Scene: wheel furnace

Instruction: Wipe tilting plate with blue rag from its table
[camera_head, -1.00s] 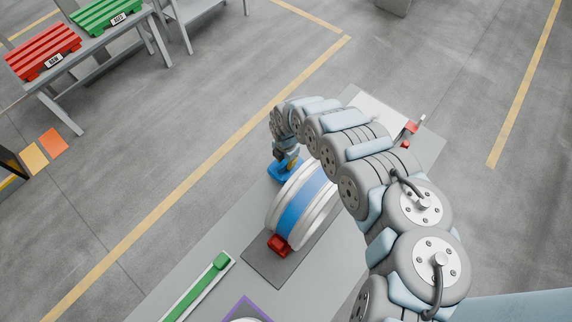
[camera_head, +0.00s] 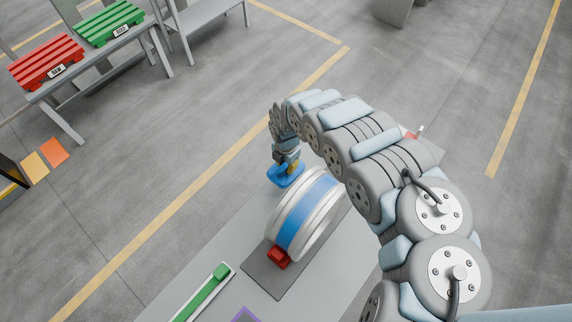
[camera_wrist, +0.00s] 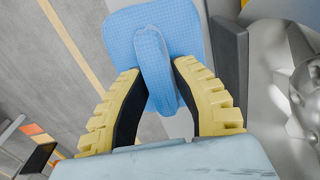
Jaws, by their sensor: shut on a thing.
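My gripper (camera_head: 288,164) is shut on a blue rag (camera_head: 286,178) beside the upper left of a large wheel (camera_head: 318,198). In the wrist view the light blue, textured rag (camera_wrist: 150,30) hangs between the yellow fingers of my gripper (camera_wrist: 158,84), with a fold pinched between them and a wider flap spread beyond. I cannot clearly tell which surface is the tilting plate. My arm covers much of the right side of the work surface. Whether the rag touches anything is not clear.
The wheel has white rims and a blue band. A red block (camera_head: 277,257) sits at its lower end on a dark mat (camera_head: 262,279). A green bar (camera_head: 205,293) lies nearer. Red (camera_head: 45,62) and green (camera_head: 107,24) racks stand at upper left. Open floor lies left.

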